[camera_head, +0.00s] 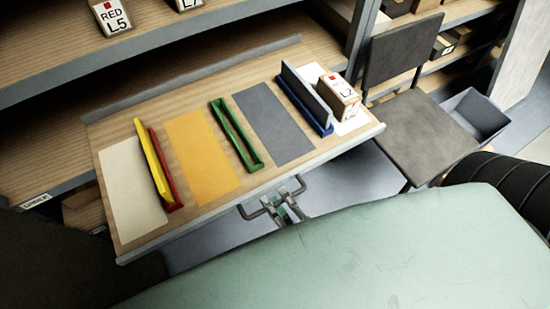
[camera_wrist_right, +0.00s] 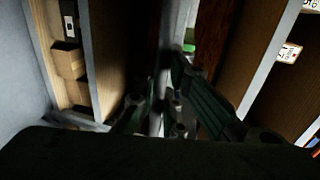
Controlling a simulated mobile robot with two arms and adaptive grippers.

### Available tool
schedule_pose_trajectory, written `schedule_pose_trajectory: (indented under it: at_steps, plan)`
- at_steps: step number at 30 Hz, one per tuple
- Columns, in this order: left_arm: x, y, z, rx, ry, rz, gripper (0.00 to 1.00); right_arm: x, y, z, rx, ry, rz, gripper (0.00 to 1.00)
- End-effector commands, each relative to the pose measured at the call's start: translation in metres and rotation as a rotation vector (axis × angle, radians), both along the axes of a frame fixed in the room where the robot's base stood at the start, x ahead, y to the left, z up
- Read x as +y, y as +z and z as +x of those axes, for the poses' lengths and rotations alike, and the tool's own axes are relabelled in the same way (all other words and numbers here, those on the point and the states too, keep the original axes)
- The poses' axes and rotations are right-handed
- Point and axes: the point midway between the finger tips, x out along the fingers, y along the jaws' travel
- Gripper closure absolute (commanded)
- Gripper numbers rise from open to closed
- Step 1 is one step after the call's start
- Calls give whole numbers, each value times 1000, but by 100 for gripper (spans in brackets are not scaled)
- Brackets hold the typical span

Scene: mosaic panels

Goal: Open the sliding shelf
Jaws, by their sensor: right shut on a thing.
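The sliding shelf (camera_head: 190,222) is a wooden board with a grey rim, and it stands drawn well out of the rack in the head view. A grey metal handle (camera_head: 249,215) is on its front edge. My right gripper (camera_head: 286,207) is at this handle and is shut on it, just in front of the shelf's edge. In the right wrist view, the dark green fingers (camera_wrist_right: 165,105) stand on either side of a pale upright bar (camera_wrist_right: 167,65). My left gripper is not in view.
The shelf carries coloured panels, yellow, red, green and blue holders, and a labelled box (camera_head: 338,92). Fixed shelves (camera_head: 50,50) with boxes stand behind. A dark chair (camera_head: 418,130) and grey bin (camera_head: 478,113) stand close at the right.

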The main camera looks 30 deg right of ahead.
Motion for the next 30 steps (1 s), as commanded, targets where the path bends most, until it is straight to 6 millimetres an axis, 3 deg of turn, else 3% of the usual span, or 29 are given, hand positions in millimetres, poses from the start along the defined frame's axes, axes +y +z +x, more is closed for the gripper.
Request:
schedule_pose_trajectory:
  at_steps: [10,11,18,26,30]
  plan:
    - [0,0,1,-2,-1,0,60,0,-1,-2,4,1,0,100]
    - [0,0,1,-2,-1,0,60,0,-1,-2,4,1,0,90]
    - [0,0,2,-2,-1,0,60,0,-1,-1,2,1,0,71]
    - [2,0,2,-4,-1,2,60,0,0,-1,1,0,0,71]
    - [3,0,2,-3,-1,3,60,0,1,-11,3,1,-1,71]
